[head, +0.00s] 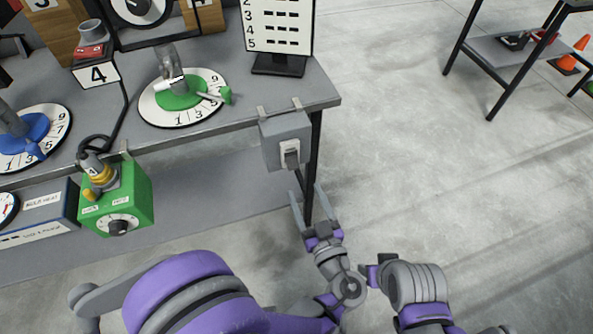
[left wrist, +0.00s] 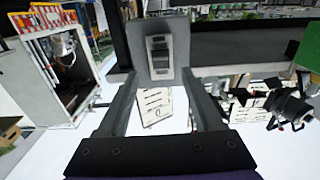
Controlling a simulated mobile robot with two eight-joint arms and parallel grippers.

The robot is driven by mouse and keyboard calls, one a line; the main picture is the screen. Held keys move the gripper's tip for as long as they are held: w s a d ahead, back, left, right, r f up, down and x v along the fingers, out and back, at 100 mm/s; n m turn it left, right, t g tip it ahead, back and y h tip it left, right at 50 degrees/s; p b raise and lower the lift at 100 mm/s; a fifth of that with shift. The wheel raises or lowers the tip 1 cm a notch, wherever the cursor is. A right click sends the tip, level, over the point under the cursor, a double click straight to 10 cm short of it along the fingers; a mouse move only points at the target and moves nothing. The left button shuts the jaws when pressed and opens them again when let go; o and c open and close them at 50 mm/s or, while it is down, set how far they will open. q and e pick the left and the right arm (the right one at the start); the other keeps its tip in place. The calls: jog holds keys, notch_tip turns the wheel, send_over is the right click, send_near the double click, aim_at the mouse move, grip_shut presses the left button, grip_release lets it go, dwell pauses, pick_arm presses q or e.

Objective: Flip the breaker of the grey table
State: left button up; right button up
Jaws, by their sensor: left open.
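The grey breaker box (head: 272,148) hangs by two hooks on the front edge of the grey table (head: 240,98), near its right corner. Its front has a light plate with a dark grey switch (head: 291,157); I cannot tell its position for sure. My left gripper (head: 310,198) is open and empty, just below and in front of the box, its fingers pointing up toward it. In the left wrist view, the breaker box (left wrist: 142,38) and its switch (left wrist: 160,56) lie ahead, centred between the spread fingers (left wrist: 160,80).
On the table are a green dial (head: 182,98), a blue dial (head: 25,135) and a number board (head: 278,28). A green box (head: 117,203) hangs at the front left. A table leg (head: 314,160) stands behind my gripper.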

aim_at(294, 167)
pick_arm(q)
jog(key=x, duration=0.7)
jog(key=shift+w, duration=0.15)
grip_shut()
